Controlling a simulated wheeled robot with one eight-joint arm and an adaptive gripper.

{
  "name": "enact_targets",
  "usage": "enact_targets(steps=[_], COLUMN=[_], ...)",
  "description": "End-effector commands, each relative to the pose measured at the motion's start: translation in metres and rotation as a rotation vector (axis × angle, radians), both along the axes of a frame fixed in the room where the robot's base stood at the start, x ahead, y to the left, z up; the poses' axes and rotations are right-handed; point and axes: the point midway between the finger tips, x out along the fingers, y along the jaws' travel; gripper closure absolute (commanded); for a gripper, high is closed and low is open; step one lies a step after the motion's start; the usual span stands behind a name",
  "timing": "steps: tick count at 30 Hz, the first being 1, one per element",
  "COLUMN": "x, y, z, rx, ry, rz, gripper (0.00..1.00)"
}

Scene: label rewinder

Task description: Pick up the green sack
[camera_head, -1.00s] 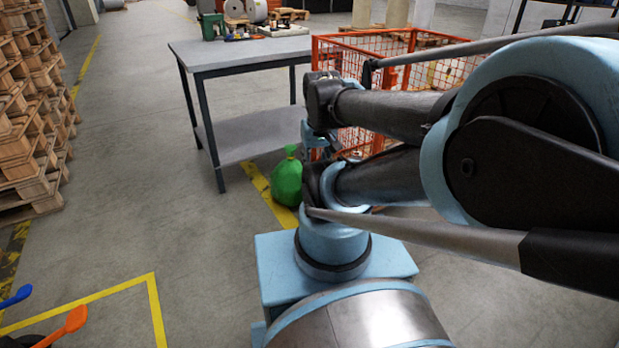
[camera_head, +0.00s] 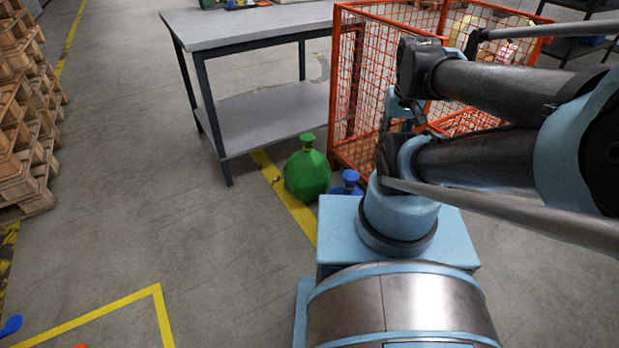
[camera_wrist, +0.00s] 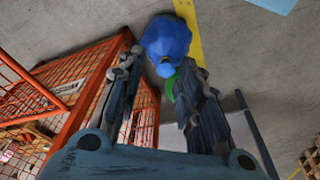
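The green sack (camera_head: 307,174) stands upright on the floor in the head view, its neck tied, left of my arm and apart from it. In the wrist view only a small green part (camera_wrist: 170,86) shows, beyond the blue sack and between the fingers. My gripper (camera_wrist: 160,62) is open in the wrist view, its two fingers apart with nothing held between them. In the head view my gripper is mostly hidden behind my arm.
A blue sack (camera_head: 347,183) sits right beside the green sack; it also shows in the wrist view (camera_wrist: 166,38) past the fingertips. An orange mesh cage (camera_head: 368,95) stands behind to the right. A grey table (camera_head: 245,28) stands behind to the left.

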Motion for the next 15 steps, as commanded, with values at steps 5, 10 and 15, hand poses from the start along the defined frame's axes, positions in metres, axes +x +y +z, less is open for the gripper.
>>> enact_targets(steps=[5,10,15], x=[-0.007,0.012,0.043], y=[0.000,0.001,0.007], z=[0.006,0.020,0.041], rx=[0.000,0.001,0.002], ry=[-0.011,-0.006,0.000], rz=[0.007,0.056,0.148], gripper=[0.38,0.38,0.38])
